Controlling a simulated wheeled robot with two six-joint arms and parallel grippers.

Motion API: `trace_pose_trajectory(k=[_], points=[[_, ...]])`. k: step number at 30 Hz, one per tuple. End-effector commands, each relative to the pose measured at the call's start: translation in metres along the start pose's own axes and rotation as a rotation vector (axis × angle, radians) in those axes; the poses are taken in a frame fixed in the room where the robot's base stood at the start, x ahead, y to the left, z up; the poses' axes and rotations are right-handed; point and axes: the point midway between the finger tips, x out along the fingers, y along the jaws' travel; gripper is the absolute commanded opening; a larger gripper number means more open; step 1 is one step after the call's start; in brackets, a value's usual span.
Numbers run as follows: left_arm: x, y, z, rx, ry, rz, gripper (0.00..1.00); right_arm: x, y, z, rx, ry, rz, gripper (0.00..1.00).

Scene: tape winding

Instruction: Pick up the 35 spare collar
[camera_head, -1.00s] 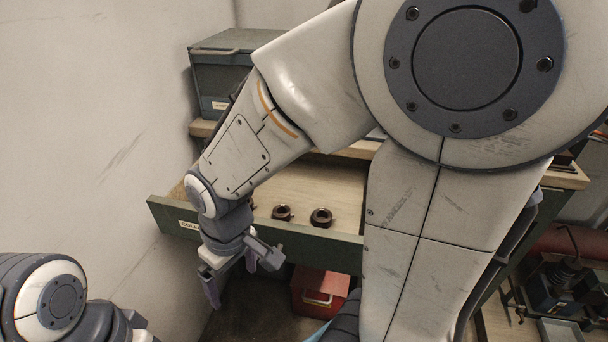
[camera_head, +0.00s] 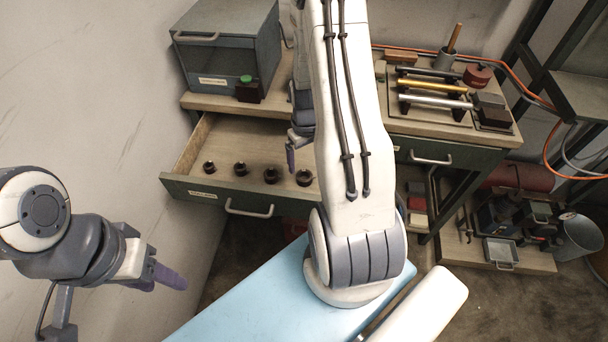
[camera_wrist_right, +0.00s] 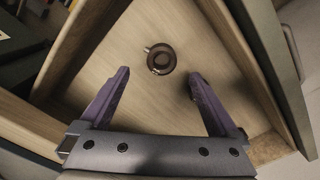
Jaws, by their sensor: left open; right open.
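Several dark round collars stand in a row in the open drawer (camera_head: 185,184): the far-left collar (camera_head: 209,167), a second (camera_head: 240,168), a third (camera_head: 271,175) and the far-right collar (camera_head: 304,178). I cannot read which is the 35 one. My right gripper (camera_head: 291,158) hangs over the drawer's right part, partly hidden by my arm. In the right wrist view it is open and empty (camera_wrist_right: 158,78), with one collar (camera_wrist_right: 160,59) on the drawer floor just beyond and between the fingertips. My left gripper (camera_head: 168,277) is at lower left, away from the drawer.
A grey-green box (camera_head: 225,50) and a small dark block with a green top (camera_head: 248,88) stand on the bench above the drawer. A rack with rods (camera_head: 432,88) is at right. The drawer's front wall and handle (camera_head: 249,209) face me. A blue surface (camera_head: 250,305) lies below.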

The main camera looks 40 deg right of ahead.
Motion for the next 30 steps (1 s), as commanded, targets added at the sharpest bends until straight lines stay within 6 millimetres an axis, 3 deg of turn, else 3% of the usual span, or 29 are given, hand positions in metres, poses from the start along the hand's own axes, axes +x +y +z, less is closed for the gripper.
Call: trace_pose_trajectory(k=[8,16,25,26,30], points=[[0.000,0.000,0.000,0.000,0.000,0.000,0.50,0.024,-0.002,0.000,-0.001,-0.002,-0.001,0.97],[-0.003,0.000,0.000,0.000,0.000,0.000,0.50,0.062,-0.003,-0.003,0.000,-0.003,-0.001,0.97],[-0.003,0.000,0.000,0.000,0.000,0.000,0.50,0.068,-0.003,-0.003,0.001,0.001,0.000,0.97],[-0.003,0.000,0.000,0.000,0.000,0.000,0.50,0.068,-0.003,-0.003,0.001,0.001,0.000,0.93],[-0.003,0.000,0.000,0.000,0.000,0.000,0.50,0.068,-0.003,-0.003,0.001,0.001,0.000,0.39]])
